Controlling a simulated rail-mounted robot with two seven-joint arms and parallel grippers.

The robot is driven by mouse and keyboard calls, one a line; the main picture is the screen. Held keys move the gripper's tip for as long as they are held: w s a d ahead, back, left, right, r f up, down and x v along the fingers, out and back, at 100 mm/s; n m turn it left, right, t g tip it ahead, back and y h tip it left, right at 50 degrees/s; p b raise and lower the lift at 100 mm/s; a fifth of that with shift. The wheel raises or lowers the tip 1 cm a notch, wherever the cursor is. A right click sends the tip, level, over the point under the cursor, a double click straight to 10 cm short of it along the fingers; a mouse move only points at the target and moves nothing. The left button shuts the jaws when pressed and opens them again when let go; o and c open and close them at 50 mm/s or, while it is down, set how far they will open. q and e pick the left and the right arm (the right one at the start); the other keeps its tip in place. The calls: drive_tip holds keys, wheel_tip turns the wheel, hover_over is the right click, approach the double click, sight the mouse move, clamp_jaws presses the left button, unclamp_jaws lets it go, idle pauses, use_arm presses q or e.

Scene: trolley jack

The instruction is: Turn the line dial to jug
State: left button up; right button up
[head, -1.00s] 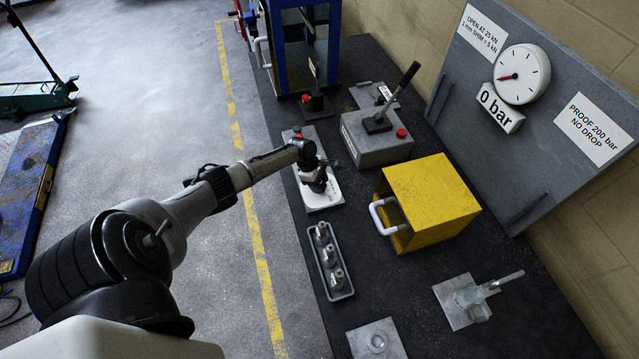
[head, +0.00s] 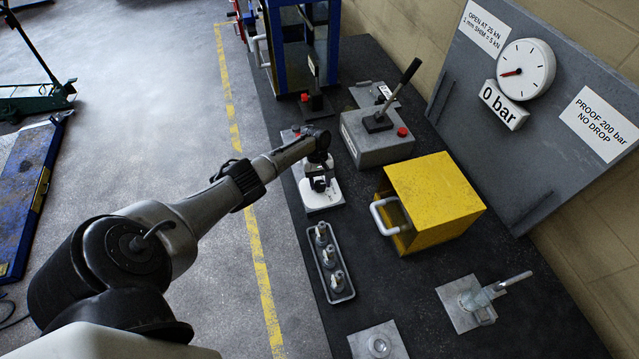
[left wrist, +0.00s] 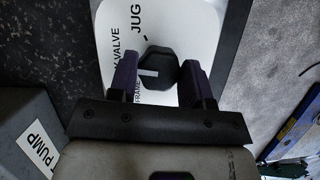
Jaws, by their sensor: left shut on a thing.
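The line dial (left wrist: 160,73) is a dark knob with a white pointer mark, on a white plate (left wrist: 185,18) printed "JUG", "FRAME" and partly hidden "VALVE" text. My left gripper (left wrist: 160,80) has its fingers on both sides of the knob and is shut on it. The white mark points to the left in the left wrist view, between the words JUG and FRAME. In the head view my left gripper (head: 320,182) is over the white plate (head: 326,197), and the knob is hidden there. My right gripper is not in view.
A grey pump box (head: 378,135) with a lever stands behind and right of the plate. A yellow box (head: 435,200) with a white handle is to the right. A grey tray (head: 330,262) with fittings lies in front. The gauge (head: 524,68) reads 0 bar.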

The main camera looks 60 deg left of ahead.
use_arm(q)
drive_tip(key=m+g, duration=0.1)
drive_tip(key=m, duration=0.1)
drive_tip(key=shift+m+y, duration=0.3)
drive_tip(key=shift+m, duration=0.1)
drive_tip(key=m+g, duration=0.1)
drive_tip(key=m, duration=0.1)
drive_tip(key=shift+w+m+y+b, duration=0.1)
drive_tip(key=shift+m+y+b, duration=0.2)
drive_tip(key=shift+m, duration=0.1)
drive_tip(key=m+y, duration=0.1)
drive_tip(key=m, duration=0.2)
drive_tip(key=shift+d+m+g, duration=0.1)
drive_tip(key=shift+m+g, duration=0.2)
drive_tip(key=shift+g, duration=0.1)
drive_tip(key=shift+m+y, duration=0.4)
drive_tip(key=shift+m, duration=0.5)
drive_tip(key=o, duration=0.9)
